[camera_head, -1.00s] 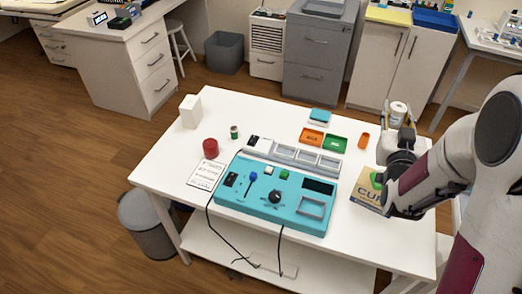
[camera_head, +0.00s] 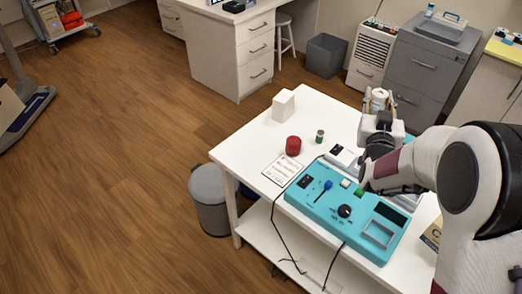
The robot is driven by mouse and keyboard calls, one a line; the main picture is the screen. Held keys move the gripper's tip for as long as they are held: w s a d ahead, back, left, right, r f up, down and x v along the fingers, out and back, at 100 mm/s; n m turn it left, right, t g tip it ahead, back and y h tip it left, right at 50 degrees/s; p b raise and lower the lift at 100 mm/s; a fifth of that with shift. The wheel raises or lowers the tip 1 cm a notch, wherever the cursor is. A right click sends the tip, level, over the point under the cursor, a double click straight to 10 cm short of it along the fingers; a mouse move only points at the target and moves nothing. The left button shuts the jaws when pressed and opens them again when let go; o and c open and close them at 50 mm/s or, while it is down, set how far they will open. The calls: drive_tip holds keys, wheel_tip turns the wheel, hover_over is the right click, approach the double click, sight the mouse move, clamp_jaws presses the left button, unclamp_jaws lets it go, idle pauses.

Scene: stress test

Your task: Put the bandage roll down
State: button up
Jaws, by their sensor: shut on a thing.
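The bandage roll (camera_head: 377,97) is a small white cylinder with a yellowish part. My gripper (camera_head: 378,109) is shut on it and holds it upright at the far side of the white table (camera_head: 240,146), behind the turquoise control panel (camera_head: 330,205). The fingers are small in this view and partly hidden by the wrist. I cannot tell how high the roll is above the table.
A grey bin (camera_head: 210,198) stands left of the table.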

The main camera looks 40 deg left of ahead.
drive_tip(key=s+a+n+g+y, duration=0.1)
drive_tip(key=s+a+y, duration=0.1)
drive_tip(key=s+a, duration=0.65)
drive_tip(key=s+a+n+g+y, duration=0.2)
drive_tip(key=s+a, duration=0.2)
drive_tip(key=a, duration=0.9)
drive_tip(key=s+a+n+g+y, duration=0.1)
drive_tip(key=s+a+y, duration=0.1)
drive_tip(key=s+a, duration=0.6)
wheel_tip(320, 180, down, 14)
drive_tip(key=w+a, duration=0.2)
drive_tip(key=shift+w, duration=0.2)
drive_tip(key=shift+f, duration=0.15)
drive_tip(key=shift+f, duration=2.4)
drive_tip(key=shift+f, duration=0.15)
drive_tip(key=shift+f, duration=2.15)
drive_tip(key=shift+f, duration=0.2)
